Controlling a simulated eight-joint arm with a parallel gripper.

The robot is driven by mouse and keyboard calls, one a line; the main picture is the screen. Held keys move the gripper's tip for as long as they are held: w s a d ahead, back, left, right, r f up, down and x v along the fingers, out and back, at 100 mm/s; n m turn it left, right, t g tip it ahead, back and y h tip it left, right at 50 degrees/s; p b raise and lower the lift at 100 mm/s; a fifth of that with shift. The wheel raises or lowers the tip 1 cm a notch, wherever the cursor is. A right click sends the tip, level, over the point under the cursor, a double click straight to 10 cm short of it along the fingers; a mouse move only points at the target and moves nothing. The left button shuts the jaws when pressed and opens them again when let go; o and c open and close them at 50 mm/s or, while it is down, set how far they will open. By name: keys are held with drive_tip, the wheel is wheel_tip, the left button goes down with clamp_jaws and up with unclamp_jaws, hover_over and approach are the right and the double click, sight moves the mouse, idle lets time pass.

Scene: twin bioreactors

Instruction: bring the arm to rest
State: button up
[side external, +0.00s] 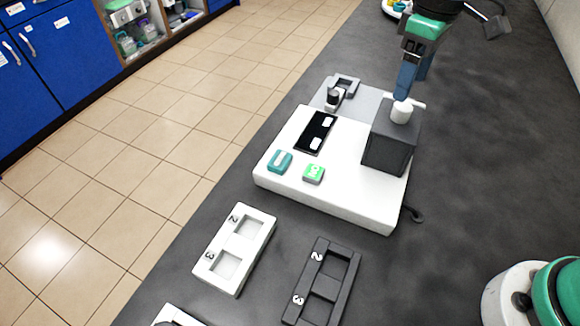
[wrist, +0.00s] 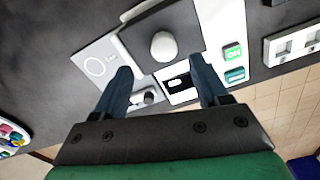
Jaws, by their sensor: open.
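My gripper (side external: 410,86) hangs fingers-down at the upper right of the side view, close to the white knob (side external: 402,112) on top of the dark box. Its two blue fingers are spread apart with nothing between them in the wrist view (wrist: 160,66). The white knob (wrist: 163,46) appears there beyond the fingertips, between their lines. I cannot tell the exact gap between fingers and knob.
The dark box (side external: 392,142) stands on a white console (side external: 345,190) with a black panel (side external: 304,143), a teal button (side external: 280,161) and a green button (side external: 314,173). A white rack (side external: 213,271) and dark rack (side external: 340,304) lie in front. The right counter is mostly clear.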

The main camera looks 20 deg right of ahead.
drive_tip(key=shift+r, duration=0.7)
